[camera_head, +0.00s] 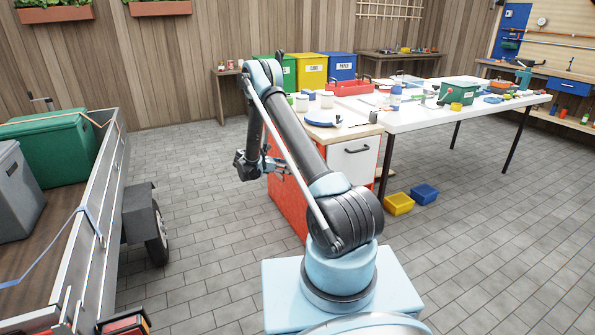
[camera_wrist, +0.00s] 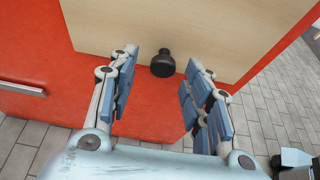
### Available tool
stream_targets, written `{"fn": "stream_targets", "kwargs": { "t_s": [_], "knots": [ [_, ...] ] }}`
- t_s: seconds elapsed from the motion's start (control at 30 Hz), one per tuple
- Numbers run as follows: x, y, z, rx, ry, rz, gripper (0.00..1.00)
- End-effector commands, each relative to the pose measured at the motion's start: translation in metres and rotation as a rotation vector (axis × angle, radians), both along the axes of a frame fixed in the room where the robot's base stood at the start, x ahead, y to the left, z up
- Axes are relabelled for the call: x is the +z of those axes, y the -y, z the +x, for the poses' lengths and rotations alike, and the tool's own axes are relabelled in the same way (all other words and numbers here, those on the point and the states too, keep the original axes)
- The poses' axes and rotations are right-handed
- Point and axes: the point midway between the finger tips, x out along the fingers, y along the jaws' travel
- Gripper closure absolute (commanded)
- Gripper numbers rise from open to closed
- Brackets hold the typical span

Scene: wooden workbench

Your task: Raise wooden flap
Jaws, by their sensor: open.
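The wooden flap (camera_wrist: 180,25) is a pale wood panel against the side of a red cabinet (camera_wrist: 50,60), at the top of the wrist view. A black round knob (camera_wrist: 162,64) stands out near its lower edge. My gripper (camera_wrist: 164,72) is open, with blue-padded fingers to the left and right of the knob in the picture. The fingers do not visibly touch the knob, and nothing is held. In the head view, my gripper (camera_head: 277,166) is beside the red cabinet (camera_head: 287,200); the flap cannot be made out there, behind my arm.
A metal bar handle (camera_wrist: 22,89) sits on the red face at left. The cabinet's white drawer front (camera_head: 352,160) faces right. A white table (camera_head: 440,115) adjoins it. Yellow (camera_head: 398,204) and blue (camera_head: 424,193) bins lie on the floor. A trailer (camera_head: 85,235) stands left; paving between is clear.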

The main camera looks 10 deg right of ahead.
Motion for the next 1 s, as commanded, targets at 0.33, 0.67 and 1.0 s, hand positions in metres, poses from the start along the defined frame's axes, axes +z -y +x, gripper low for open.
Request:
{"fn": "stream_targets", "kwargs": {
  "t_s": [0.33, 0.67, 1.0],
  "knots": [
    [-0.012, 0.025, 0.008, 0.001, -0.001, 0.000, 0.55],
    [-0.012, 0.025, 0.009, 0.003, -0.001, 0.000, 0.64],
    [-0.012, 0.052, 0.010, 0.001, 0.002, 0.000, 1.00]
  ]
}}
